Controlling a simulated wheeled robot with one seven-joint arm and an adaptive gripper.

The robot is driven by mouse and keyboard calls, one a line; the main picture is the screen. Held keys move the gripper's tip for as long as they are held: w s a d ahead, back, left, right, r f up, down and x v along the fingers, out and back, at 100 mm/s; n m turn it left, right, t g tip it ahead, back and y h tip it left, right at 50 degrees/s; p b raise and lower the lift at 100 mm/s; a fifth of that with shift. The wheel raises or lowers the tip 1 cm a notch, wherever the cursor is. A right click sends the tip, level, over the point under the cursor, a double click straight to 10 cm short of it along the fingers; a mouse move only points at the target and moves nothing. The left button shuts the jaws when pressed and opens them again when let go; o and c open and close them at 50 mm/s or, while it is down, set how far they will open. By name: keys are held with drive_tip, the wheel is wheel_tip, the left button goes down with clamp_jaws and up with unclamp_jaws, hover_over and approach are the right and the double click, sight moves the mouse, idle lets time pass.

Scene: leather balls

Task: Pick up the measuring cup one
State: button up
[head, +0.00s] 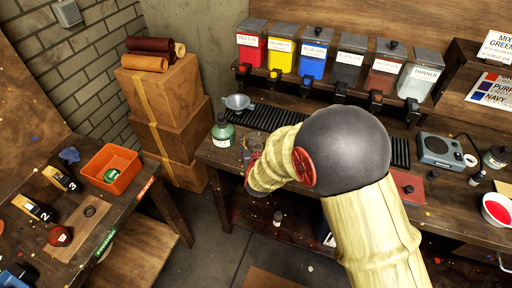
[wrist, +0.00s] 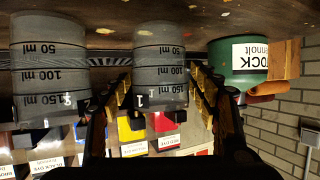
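The measuring cup marked 1 (wrist: 160,62) is grey and translucent with ml marks, and appears upside down in the wrist view. My gripper (wrist: 161,88) is open, with a finger on each side of this cup in the picture. I cannot tell whether the fingers touch it. A second, similar cup marked 2 (wrist: 50,65) stands to its left in the wrist view. In the head view my gripper (head: 250,165) is low at the left end of the workbench, largely hidden by my arm. The cups are hard to make out there.
A green stock bottle (head: 222,133) stands close to my gripper; it also shows in the wrist view (wrist: 238,62). A grey funnel (head: 237,102) and a black rack (head: 270,118) lie behind. Coloured dye containers (head: 313,55) line the shelf. A side table (head: 62,215) stands left.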

drive_tip(key=c, duration=1)
